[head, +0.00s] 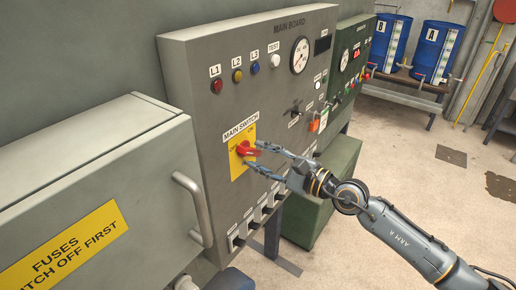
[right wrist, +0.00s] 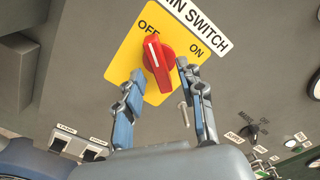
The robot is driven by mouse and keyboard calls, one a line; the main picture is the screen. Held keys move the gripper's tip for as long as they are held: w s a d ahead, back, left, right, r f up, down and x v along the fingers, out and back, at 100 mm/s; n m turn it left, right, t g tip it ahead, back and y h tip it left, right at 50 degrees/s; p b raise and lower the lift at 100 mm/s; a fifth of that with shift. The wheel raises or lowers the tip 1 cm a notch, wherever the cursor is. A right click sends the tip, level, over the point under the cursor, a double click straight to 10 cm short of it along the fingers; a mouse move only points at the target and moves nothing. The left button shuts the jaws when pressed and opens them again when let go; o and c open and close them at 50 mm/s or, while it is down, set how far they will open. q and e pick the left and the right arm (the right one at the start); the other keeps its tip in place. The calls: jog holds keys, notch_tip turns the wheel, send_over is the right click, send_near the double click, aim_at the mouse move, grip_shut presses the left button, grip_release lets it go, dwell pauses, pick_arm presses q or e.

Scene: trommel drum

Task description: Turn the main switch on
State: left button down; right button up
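The main switch is a red rotary knob (head: 248,150) on a yellow plate (head: 237,168) on the grey main board. In the right wrist view the knob (right wrist: 157,62) has a white line that points up toward the OFF label (right wrist: 148,27). The ON label (right wrist: 196,50) is to the right. My right gripper (head: 256,156) is in front of the knob, with its fingers spread. In the right wrist view one fingertip of the right gripper (right wrist: 160,73) is on each side of the knob. I cannot tell whether they touch it. My left gripper is not in view.
A grey fuse box (head: 90,170) with a bar handle (head: 194,208) juts out left of the switch. Small switches (head: 253,225) line the board's lower edge. A green panel (head: 345,65) stands to the right, with blue drums (head: 435,50) behind. The floor at right is mostly clear.

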jog(key=shift+w+a, duration=0.45)
jog(key=shift+a, duration=0.15)
grip_shut()
jog(key=shift+m, duration=0.3)
jog(key=m+p, duration=0.3)
jog(key=m, duration=0.2)
jog(key=shift+r, duration=0.1)
jog(key=shift+s+m+p, duration=0.1)
jog(key=shift+m+p, duration=1.3)
jog(key=shift+m, duration=1.3)
